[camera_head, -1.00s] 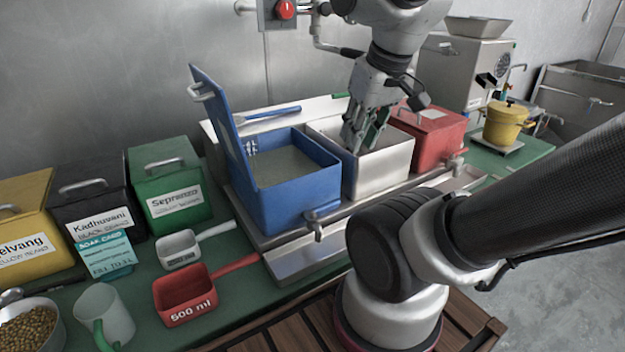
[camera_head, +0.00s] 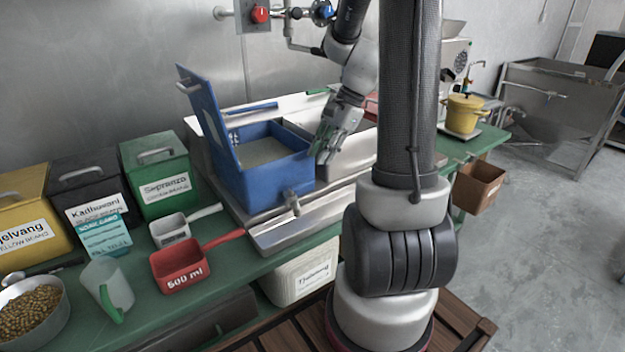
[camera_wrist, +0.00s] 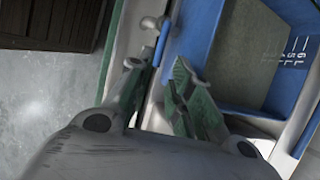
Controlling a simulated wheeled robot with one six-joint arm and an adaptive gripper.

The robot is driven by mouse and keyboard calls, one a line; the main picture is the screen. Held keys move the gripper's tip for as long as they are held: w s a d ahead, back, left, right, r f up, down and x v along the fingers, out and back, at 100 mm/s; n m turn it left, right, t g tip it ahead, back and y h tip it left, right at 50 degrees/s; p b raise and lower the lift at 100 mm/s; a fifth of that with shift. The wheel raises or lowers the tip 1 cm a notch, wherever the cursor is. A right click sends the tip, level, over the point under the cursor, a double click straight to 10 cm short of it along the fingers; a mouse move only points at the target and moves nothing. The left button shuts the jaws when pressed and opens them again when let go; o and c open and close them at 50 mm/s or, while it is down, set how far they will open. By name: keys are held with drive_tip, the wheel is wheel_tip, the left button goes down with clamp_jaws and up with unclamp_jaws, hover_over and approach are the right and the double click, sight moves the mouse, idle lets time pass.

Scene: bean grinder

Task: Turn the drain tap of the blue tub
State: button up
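The blue tub (camera_head: 262,187) stands on the bench, its lid (camera_head: 205,115) raised at the left and greyish contents inside. Its metal drain tap (camera_head: 292,202) sticks out low on the front wall. The blue tub's wall (camera_wrist: 200,30) is just beyond the fingers, and what looks like the tap (camera_wrist: 148,22) shows at the top.
A steel drip tray (camera_head: 310,222) lies in front of the tubs. A red scoop (camera_head: 180,268) and a white scoop (camera_head: 172,230) lie to the left. A red tub is mostly hidden behind my arm. A yellow pot (camera_head: 463,115) stands at right.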

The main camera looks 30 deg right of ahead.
sight(310, 181)
drive_tip(key=x, duration=0.7)
drive_tip(key=shift+a+f, duration=0.2)
drive_tip(key=shift+f, duration=0.15)
clamp_jaws()
